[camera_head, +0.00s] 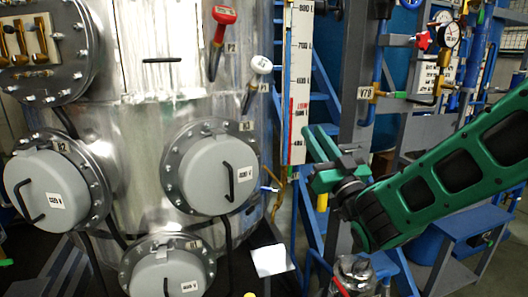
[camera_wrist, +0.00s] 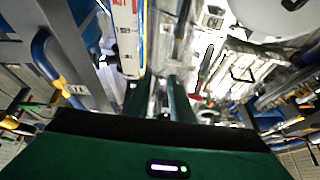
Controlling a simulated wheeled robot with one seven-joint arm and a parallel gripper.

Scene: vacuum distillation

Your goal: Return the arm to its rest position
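My green arm (camera_head: 440,180) reaches in from the right edge of the head view, stretched toward the left. My gripper (camera_head: 319,138) is at its end, in front of the blue ladder and just right of the level scale. The fingers also show in the wrist view (camera_wrist: 158,90), with a gap between them and nothing held. They look apart from everything around them, though the depth to the scale is hard to tell.
A steel vessel (camera_head: 150,115) with grey round covers (camera_head: 218,175) fills the left. A white level scale (camera_head: 297,85) stands before a blue ladder (camera_head: 325,80). A red-handled valve (camera_head: 222,30) is on the vessel. Pipes and a gauge (camera_head: 448,35) are at upper right.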

